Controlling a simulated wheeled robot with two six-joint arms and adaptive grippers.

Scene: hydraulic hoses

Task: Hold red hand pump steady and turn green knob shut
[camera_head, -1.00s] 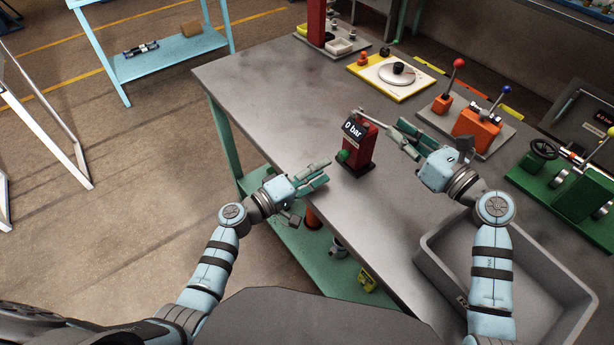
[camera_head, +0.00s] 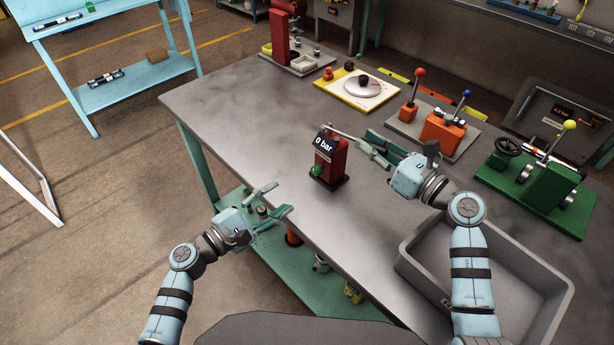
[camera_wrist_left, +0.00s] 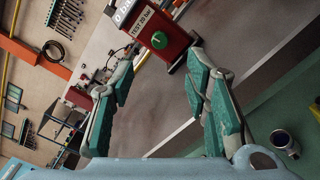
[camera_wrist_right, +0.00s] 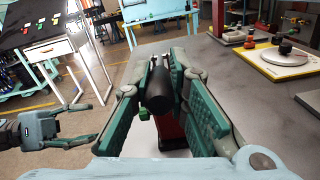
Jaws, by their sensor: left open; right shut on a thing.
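The red hand pump (camera_head: 329,160) stands upright on its dark base on the grey table, its display reading 0 bar. Its green knob (camera_head: 316,171) is low on the near side; the knob also shows in the left wrist view (camera_wrist_left: 159,40). My right gripper (camera_head: 369,146) is shut on the black end of the pump's lever, to the right of the pump. This black grip (camera_wrist_right: 156,88) sits between the fingers in the right wrist view. My left gripper (camera_head: 284,197) is open and empty, left of the pump near the table edge, apart from the knob.
A grey tray (camera_head: 556,290) lies at the table's right front. A green vise-like unit (camera_head: 545,190), an orange lever unit (camera_head: 442,128) and a yellow plate with a white disc (camera_head: 385,92) stand at the back and right. The table left of the pump is clear.

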